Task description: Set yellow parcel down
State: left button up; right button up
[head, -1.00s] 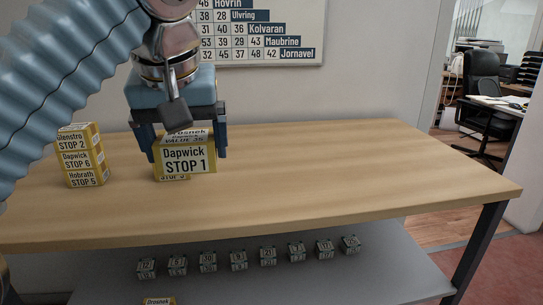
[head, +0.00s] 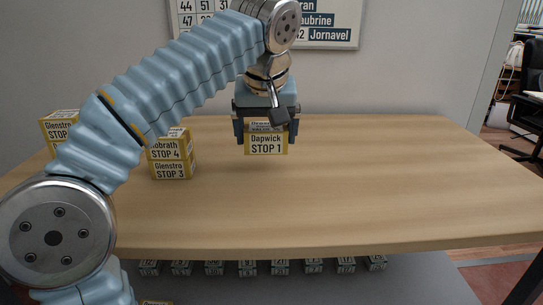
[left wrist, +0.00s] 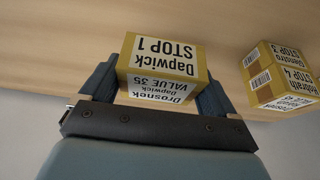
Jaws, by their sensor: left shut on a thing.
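The yellow parcel labelled Dapwick STOP 1 (head: 266,146) is between the fingers of my left gripper (head: 266,138), over the back middle of the wooden counter (head: 370,190). The gripper is shut on it from both sides and points down. In the left wrist view the parcel (left wrist: 163,58) sits between both fingers, its labels upside down. I cannot tell whether its underside touches the counter. My right gripper is out of view.
A yellow stack with STOP 4 and STOP 3 labels (head: 172,172) stands left of the held parcel, apart from it. Another yellow stack (head: 60,125) at far left is partly behind my arm. The counter's right side is clear. Small numbered blocks (head: 247,268) line the lower shelf.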

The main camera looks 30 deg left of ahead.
aim_at(272, 131)
pick_arm(q)
jog(key=shift+w+f, duration=0.45)
jog(key=shift+f, duration=0.15)
jog(key=x, duration=0.2)
jog(key=b+x, duration=0.1)
jog(key=x, duration=0.1)
jog(key=shift+d+f, duration=0.2)
jog(key=shift+d, duration=0.1)
jog(key=shift+f, duration=0.2)
jog(key=shift+f, duration=0.15)
jog(key=o, duration=1)
jog(key=shift+c, duration=0.2)
jog(key=shift+r, duration=0.3)
jog(key=p+v, duration=0.2)
jog(key=v, duration=0.8)
jog(key=shift+p, duration=0.35)
jog(key=shift+v, duration=0.85)
